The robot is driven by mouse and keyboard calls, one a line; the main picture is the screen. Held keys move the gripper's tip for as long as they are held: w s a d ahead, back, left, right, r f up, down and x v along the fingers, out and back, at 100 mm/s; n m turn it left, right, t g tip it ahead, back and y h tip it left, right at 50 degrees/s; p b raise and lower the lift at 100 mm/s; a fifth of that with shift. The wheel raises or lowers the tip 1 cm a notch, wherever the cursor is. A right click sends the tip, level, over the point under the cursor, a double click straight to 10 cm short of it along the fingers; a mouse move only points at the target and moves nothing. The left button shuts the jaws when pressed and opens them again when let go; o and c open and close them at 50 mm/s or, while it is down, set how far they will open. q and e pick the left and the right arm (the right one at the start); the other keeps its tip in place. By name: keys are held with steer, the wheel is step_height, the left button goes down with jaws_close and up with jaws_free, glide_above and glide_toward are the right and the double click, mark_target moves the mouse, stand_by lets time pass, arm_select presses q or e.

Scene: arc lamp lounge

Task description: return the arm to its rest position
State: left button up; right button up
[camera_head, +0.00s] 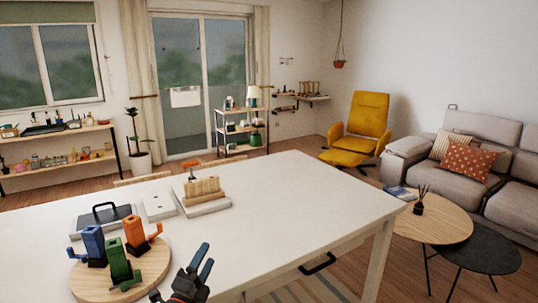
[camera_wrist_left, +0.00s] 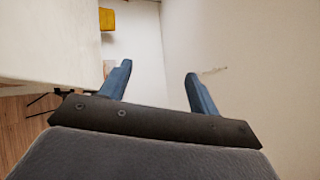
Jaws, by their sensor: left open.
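My left gripper (camera_head: 204,257) is at the front edge of the white table (camera_head: 300,200), just right of the round wooden board. Its two blue-grey fingers are open and point away from me. In the left wrist view my left gripper (camera_wrist_left: 158,82) is spread wide with nothing between the fingers. The rest of the left arm is mostly out of frame. My right gripper does not show in either view.
A round wooden board (camera_head: 83,281) bears blue, green and orange upright pieces close left of the gripper. A wooden block holder (camera_head: 203,190) stands farther back. The table's right half is clear. A wood coffee table (camera_head: 440,228) stands beyond its right end.

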arm_select(q)
steer(key=s+a+f+n+g+y, duration=0.3)
steer(key=s+f+n+g+y, duration=0.15)
steer(key=f+n, duration=0.35)
steer(key=s+a+f+n+g+y, duration=0.3)
steer(key=s+f+n, duration=0.3)
steer(key=f, duration=0.4)
steer(key=s+d+f+n+g+h, duration=0.1)
steer(key=s+f+n+g, duration=0.35)
steer(key=s, duration=0.65)
steer(key=s+f+n+g, duration=0.2)
steer(key=s+f+g, duration=0.3)
steer(key=s+f, duration=0.45)
steer(key=s+d+f+g, duration=0.1)
steer(key=d+f, duration=0.1)
steer(key=f, duration=0.9)
steer(key=s+d+f+g, duration=0.1)
steer(key=s+d+f, duration=0.1)
steer(key=f, duration=0.9)
steer(key=shift+d+h, duration=0.45)
steer(key=shift+d, duration=0.2)
steer(key=shift+s, duration=0.1)
